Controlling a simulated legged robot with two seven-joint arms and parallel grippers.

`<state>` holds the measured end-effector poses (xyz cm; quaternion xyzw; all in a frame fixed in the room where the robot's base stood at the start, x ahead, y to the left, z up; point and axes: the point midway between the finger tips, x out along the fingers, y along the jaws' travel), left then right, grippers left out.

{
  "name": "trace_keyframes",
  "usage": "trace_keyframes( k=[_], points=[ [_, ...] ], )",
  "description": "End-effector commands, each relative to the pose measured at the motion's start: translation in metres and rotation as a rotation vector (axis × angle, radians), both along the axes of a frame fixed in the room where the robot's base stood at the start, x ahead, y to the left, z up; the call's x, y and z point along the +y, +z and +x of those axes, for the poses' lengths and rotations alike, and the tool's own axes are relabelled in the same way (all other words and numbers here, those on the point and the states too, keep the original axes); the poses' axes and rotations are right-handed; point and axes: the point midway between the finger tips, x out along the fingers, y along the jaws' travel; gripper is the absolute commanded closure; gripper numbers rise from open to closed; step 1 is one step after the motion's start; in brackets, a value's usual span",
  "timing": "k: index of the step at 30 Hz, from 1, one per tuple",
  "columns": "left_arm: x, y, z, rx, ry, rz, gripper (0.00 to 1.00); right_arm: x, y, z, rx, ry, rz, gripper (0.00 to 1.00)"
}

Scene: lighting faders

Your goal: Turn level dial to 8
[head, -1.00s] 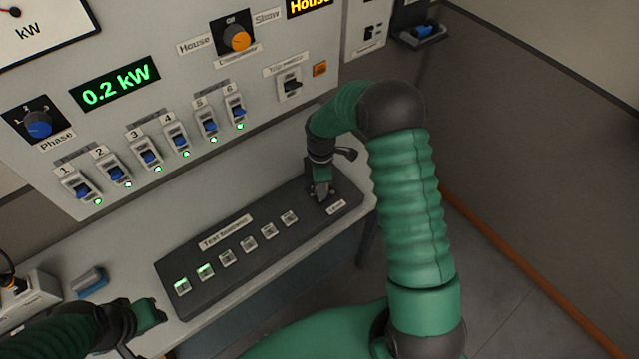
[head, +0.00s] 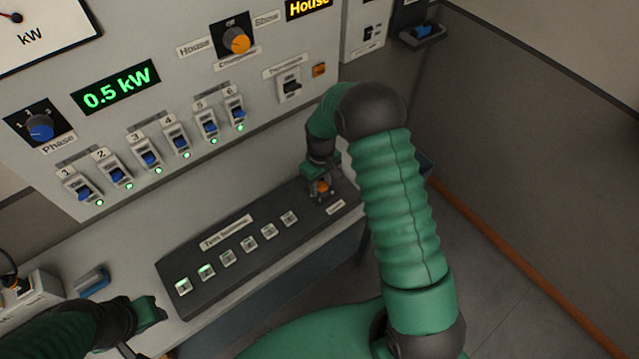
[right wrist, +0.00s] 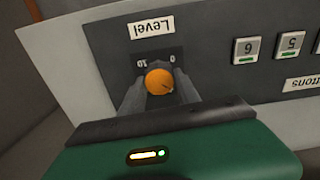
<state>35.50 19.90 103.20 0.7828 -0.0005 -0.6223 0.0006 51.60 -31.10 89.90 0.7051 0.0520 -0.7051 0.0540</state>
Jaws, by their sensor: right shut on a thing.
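The level dial (right wrist: 159,82) is an orange round knob on the dark panel in the right wrist view. It has a dark pointer line toward the lower right. A "Level" label (right wrist: 151,29) and the marks 10 and 0 appear upside down there. My right gripper (right wrist: 157,92) is shut on the dial, one grey finger on each side. In the head view my right gripper (head: 321,184) stands over the dial (head: 322,187) at the right end of the panel, partly hiding it. My left gripper (head: 148,314) is at the lower left, away from the dial; its jaws are unclear.
Several square test buttons (head: 248,244) line the dark panel (head: 190,258), two lit green. Behind rise fader switches (head: 150,156), a blue phase knob (head: 40,128), an orange House/Show knob (head: 236,40) and a green readout (head: 116,87) showing 0.5 kW.

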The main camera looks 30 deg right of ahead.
Motion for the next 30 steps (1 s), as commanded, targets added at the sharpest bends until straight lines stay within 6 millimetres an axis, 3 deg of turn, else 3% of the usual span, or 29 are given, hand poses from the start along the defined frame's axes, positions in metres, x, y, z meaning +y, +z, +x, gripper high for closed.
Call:
trace_keyframes(
  k=[30],
  points=[
    [0.0,0.014,0.0,0.0,0.0,0.0,0.64,0.001,-0.001,-0.004,0.009,-0.962,-0.004,1.0]
  ],
)
